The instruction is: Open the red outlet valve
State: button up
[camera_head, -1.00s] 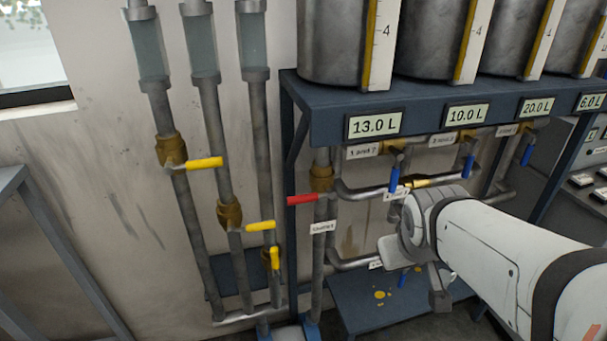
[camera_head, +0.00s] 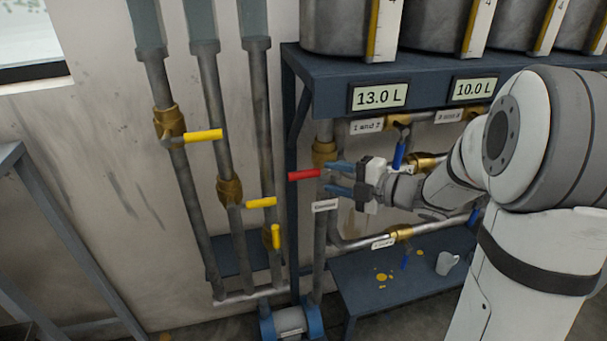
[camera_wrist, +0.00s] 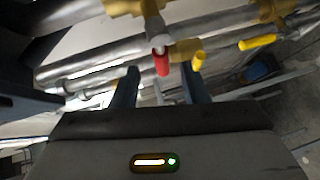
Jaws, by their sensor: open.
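The red valve handle (camera_head: 304,175) points left, roughly level, from the brass valve (camera_head: 325,152) on the vertical pipe beside the blue rack post. In the wrist view the red handle (camera_wrist: 161,62) shows beyond and between my fingers, near the top middle. My gripper (camera_head: 335,178) is open and empty, with its blue fingers pointing left at the valve, close to the handle's right end. In the wrist view my gripper (camera_wrist: 158,85) has its two fingers apart on either side of the handle's line. Whether a finger touches the handle or pipe I cannot tell.
Yellow-handled valves (camera_head: 203,136) sit on the pipes to the left. Blue-handled valves (camera_head: 399,155) are on the rack's pipes behind my arm. The blue rack (camera_head: 300,100) carries metal tanks above.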

aim_at(309, 176)
jog(key=shift+s+a+f+n+g+y, duration=0.1)
jog(key=shift+s+a+n+g+y, duration=0.1)
jog(key=shift+s+n+g+y, duration=0.15)
jog(key=shift+a, duration=0.25)
jog(key=p+x, duration=0.1)
jog(key=x, duration=0.6)
jog(key=shift+a, duration=0.2)
jog(key=shift+f, duration=0.1)
grip_shut()
